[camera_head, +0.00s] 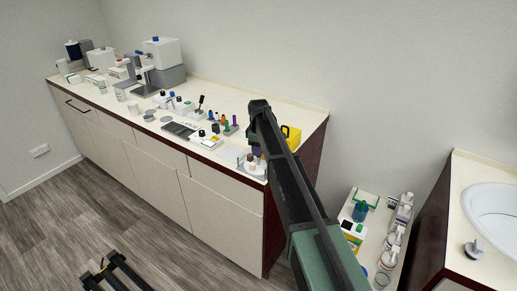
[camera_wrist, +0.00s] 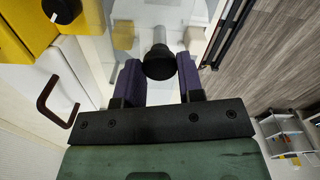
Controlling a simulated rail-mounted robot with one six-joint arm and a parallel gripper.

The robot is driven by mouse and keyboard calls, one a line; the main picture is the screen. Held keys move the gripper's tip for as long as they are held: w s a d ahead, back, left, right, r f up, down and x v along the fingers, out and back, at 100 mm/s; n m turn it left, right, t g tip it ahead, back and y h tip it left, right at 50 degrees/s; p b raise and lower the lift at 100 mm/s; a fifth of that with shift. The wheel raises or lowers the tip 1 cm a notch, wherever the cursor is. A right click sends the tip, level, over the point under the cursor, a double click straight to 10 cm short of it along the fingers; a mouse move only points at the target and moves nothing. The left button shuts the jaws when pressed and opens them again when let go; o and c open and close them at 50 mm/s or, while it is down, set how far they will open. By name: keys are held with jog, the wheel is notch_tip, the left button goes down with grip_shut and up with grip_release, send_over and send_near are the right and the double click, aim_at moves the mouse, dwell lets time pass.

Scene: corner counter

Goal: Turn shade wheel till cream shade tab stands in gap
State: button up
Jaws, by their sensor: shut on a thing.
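My gripper (camera_wrist: 160,80) has its two purple fingers on either side of a round black knob (camera_wrist: 159,65) on a grey stem, and is shut on it. Whether this knob belongs to the shade wheel I cannot tell. In the head view my gripper (camera_head: 257,149) is low over the counter's right end, partly hidden by my arm. Beside it a small pale round stand (camera_head: 252,170) carries little cream and brown pieces, perhaps the shade wheel. The cream tab and the gap cannot be made out.
A yellow box (camera_head: 293,136) stands close right of my gripper; its black knob (camera_wrist: 60,10) shows in the wrist view. Small bottles, boxes and machines line the counter (camera_head: 222,100) to the left. A low cart (camera_head: 345,213) and a sink (camera_head: 497,208) are at right.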

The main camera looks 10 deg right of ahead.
jog(key=o, duration=0.9)
jog(key=shift+r, duration=0.1)
notch_tip(320, 180, up, 11)
jog(key=p, duration=1.1)
jog(key=shift+f, duration=0.2)
